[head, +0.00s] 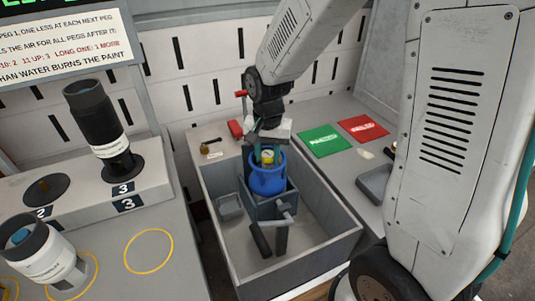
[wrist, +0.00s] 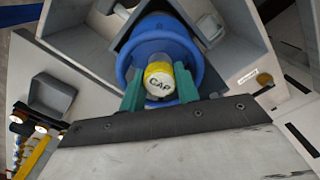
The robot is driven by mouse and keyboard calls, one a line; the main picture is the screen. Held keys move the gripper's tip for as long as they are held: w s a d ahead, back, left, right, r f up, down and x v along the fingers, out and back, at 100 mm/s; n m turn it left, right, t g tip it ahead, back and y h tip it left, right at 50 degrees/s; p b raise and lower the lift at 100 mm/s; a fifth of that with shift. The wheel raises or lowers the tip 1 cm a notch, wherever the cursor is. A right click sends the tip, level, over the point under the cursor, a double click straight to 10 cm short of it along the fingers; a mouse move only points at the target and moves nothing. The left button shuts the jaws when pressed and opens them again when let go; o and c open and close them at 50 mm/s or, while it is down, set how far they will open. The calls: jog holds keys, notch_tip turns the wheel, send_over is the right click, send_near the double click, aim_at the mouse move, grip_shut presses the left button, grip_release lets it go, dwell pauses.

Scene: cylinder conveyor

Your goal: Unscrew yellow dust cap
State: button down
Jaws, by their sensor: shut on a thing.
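The yellow dust cap (wrist: 160,78), with a pale face marked "CAP", sits at the top of a blue cylinder (wrist: 185,40), inside its collar. In the head view the cap (head: 267,156) shows small and yellow above the blue cylinder (head: 268,182). The cylinder stands upright in a grey holder (head: 285,200) in the grey bin. My gripper (wrist: 160,92) comes from above, its green fingers on either side of the cap and shut on it. In the head view my gripper (head: 267,155) partly hides the cap and collar.
The grey bin (head: 335,240) has high walls around the holder. A small grey tray (head: 229,207) is inside it. Green (head: 322,140) and red (head: 363,128) pads lie on the right. A black cylinder (head: 97,120) and a white one (head: 45,258) are at the left.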

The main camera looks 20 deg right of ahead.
aim_at(267, 154)
jog(key=shift+r, duration=0.15)
jog(key=shift+r, duration=0.3)
jog(key=shift+r, duration=0.55)
jog(key=shift+r, duration=4)
jog(key=shift+a+f, duration=0.1)
